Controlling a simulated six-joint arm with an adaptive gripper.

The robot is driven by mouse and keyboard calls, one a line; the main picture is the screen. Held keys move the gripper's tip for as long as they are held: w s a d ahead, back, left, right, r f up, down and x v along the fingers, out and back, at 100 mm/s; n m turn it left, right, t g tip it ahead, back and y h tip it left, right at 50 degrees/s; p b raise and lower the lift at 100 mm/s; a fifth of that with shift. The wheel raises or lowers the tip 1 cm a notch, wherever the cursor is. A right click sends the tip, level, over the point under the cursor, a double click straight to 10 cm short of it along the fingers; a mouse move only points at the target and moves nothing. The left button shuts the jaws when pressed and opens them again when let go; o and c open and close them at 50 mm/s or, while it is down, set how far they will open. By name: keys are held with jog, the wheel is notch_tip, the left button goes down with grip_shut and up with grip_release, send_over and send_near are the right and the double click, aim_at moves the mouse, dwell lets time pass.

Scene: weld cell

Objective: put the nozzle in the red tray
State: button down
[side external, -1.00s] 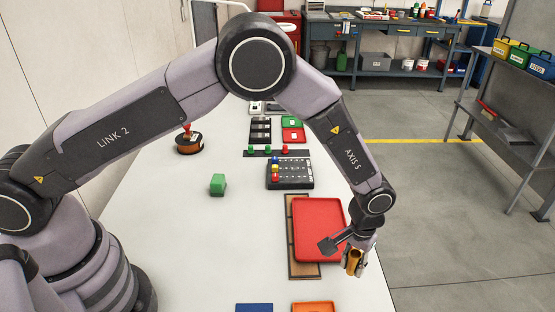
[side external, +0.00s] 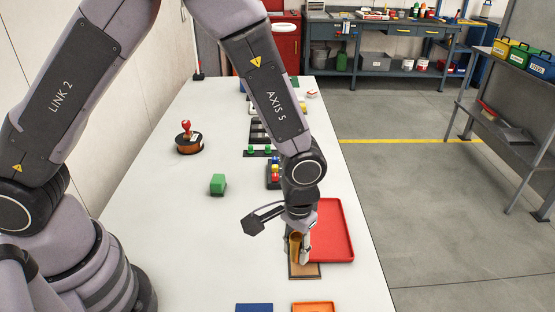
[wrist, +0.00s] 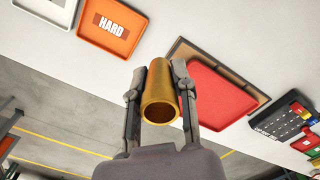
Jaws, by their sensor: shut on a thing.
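The nozzle (side external: 294,243) is a brass-coloured open tube. My gripper (side external: 300,247) is shut on it; in the wrist view the nozzle (wrist: 159,96) sits between the two fingers, its open end facing the camera. The red tray (side external: 333,232) is shallow, with a raised rim, and lies on a brown board (side external: 304,271). In the side view my gripper and the nozzle appear over the board at the tray's left side; the height above it is hard to tell. My arm hides the tray's left part there. The wrist view shows the red tray (wrist: 222,98) right of the nozzle.
The white table (side external: 200,240) is clear between.

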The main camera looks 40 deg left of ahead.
jog(key=w+a, duration=0.6)
jog(key=a, duration=0.5)
send_over(320, 228)
jog(key=f, duration=0.7)
jog(key=shift+s+a+f, duration=0.1)
jog(key=shift+s+f, duration=0.25)
jog(key=shift+f, duration=0.05)
jog(key=shift+w+f, duration=0.3)
jog(key=shift+f, duration=0.1)
jog(key=shift+w+f, duration=0.1)
jog(key=shift+f, duration=1.5)
jog(key=shift+f, duration=0.15)
jog(key=c, duration=0.9)
grip_release()
